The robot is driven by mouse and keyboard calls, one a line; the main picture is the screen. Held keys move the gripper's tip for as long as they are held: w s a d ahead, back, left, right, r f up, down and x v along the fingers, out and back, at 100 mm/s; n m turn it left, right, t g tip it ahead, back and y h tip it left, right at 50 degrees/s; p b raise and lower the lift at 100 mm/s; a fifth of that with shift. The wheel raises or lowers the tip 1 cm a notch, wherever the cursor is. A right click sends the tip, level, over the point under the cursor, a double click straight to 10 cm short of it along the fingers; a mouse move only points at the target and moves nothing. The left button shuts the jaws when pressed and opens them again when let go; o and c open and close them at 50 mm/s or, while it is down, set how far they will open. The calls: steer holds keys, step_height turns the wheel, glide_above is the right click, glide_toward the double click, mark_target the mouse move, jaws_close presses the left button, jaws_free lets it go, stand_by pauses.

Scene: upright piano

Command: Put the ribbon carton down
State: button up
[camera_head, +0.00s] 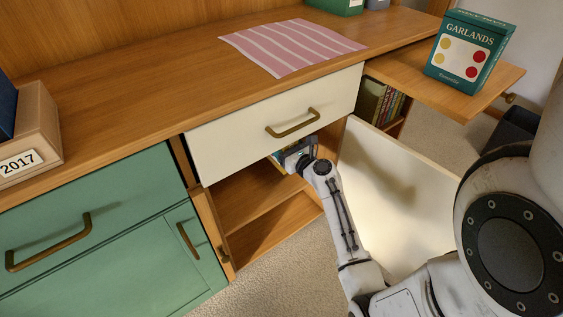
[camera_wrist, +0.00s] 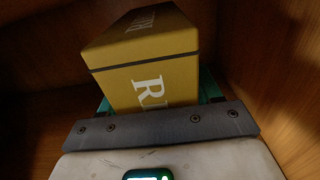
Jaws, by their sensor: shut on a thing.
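The ribbon carton (camera_wrist: 150,75) is mustard yellow with a dark lid seam and white lettering, of which "RI" shows on its near face. In the wrist view it sits between the teal fingers of my gripper (camera_wrist: 157,95), which is shut on it. In the head view my gripper (camera_head: 296,155) reaches into the open cabinet compartment (camera_head: 245,196) below the cream drawer. The carton is mostly hidden there by the gripper and drawer. Brown wooden walls surround the carton in the wrist view. I cannot tell whether its base touches the shelf.
The cream drawer front (camera_head: 245,128) hangs just above my gripper. An open cream door (camera_head: 385,200) stands right of my arm. A green GARLANDS box (camera_head: 468,52) sits on a pull-out board (camera_head: 415,75). Books (camera_head: 380,101) stand under it. A striped pink cloth (camera_head: 292,46) lies on top.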

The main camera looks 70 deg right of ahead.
step_height(320, 180, down, 3)
steer(key=shift+a+r+b, duration=0.15)
steer(key=shift+b, duration=0.55)
step_height(320, 180, down, 4)
steer(key=b, duration=0.3)
steer(key=shift+f+b, duration=0.2)
steer(key=shift+b, duration=0.25)
steer(key=shift+r, duration=0.1)
steer(key=shift+f, duration=0.2)
steer(key=o, duration=1.3)
steer(key=shift+c, duration=0.2)
